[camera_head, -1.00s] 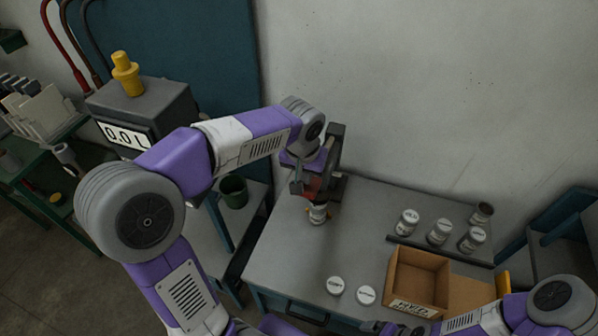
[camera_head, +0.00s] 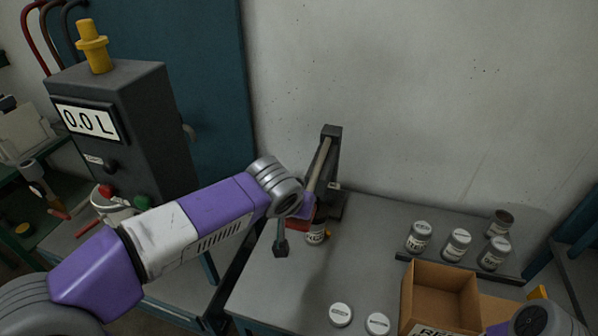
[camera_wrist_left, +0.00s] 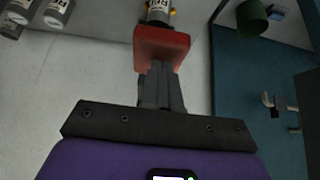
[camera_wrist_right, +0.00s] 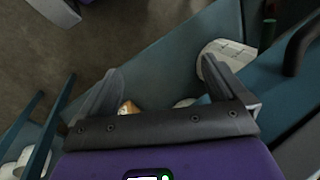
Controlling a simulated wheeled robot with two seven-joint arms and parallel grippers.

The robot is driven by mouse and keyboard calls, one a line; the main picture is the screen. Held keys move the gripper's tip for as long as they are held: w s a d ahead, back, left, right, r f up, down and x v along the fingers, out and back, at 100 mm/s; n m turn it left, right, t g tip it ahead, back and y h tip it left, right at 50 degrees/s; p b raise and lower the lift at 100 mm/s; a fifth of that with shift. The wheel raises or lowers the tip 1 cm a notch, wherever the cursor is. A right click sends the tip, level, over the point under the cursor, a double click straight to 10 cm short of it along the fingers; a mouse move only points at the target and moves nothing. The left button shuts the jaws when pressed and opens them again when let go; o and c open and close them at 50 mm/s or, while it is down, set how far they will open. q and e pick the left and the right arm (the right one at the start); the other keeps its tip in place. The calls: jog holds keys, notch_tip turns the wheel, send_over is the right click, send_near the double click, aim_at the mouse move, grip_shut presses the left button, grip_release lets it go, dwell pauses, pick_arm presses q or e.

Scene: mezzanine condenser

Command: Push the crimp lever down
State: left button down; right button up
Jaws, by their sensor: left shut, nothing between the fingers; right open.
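The crimper has a dark upright post (camera_head: 332,165) at the back of the bench, with a pale lever bar (camera_head: 319,166) sloping down from its top toward a red pad (camera_head: 297,228). A labelled can (camera_head: 317,234) stands beside and partly behind the pad. My left gripper (camera_wrist_left: 160,78) is shut and empty, with its fingertips at the red pad (camera_wrist_left: 162,46), seemingly touching it. The can (camera_wrist_left: 158,10) shows beyond the pad in the left wrist view. In the head view my left arm hides part of the lever. My right gripper (camera_wrist_right: 165,85) is open and empty, away from the crimper.
Several labelled cans (camera_head: 458,244) stand at the right on the bench (camera_head: 275,292). A dark machine reading 0.0 L (camera_head: 110,120) stands at the left.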

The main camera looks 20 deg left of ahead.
aim_at(294, 222)
pick_arm(q)
notch_tip(294, 222, down, 3)
jog(key=t+b, duration=0.1)
jog(key=b, duration=0.3)
jog(key=shift+s+f, duration=0.1)
jog(key=shift+s+f+b, duration=0.15)
jog(key=shift+f+b, duration=0.25)
jog(key=shift+b, duration=0.3)
pick_arm(e)
notch_tip(294, 222, down, 6)
jog(key=shift+s+f, duration=0.2)
jog(key=shift+f, duration=0.05)
pick_arm(q)
jog(key=shift+a, duration=0.1)
jog(key=shift+t, duration=0.3)
notch_tip(294, 222, up, 5)
jog(key=p, duration=0.3)
jog(key=shift+s+r, duration=0.1)
jog(key=p+v, duration=0.2)
jog(key=v, duration=0.8)
jog(key=shift+r, duration=0.35)
pick_arm(e)
notch_tip(294, 222, up, 5)
jog(key=shift+a+r, duration=0.1)
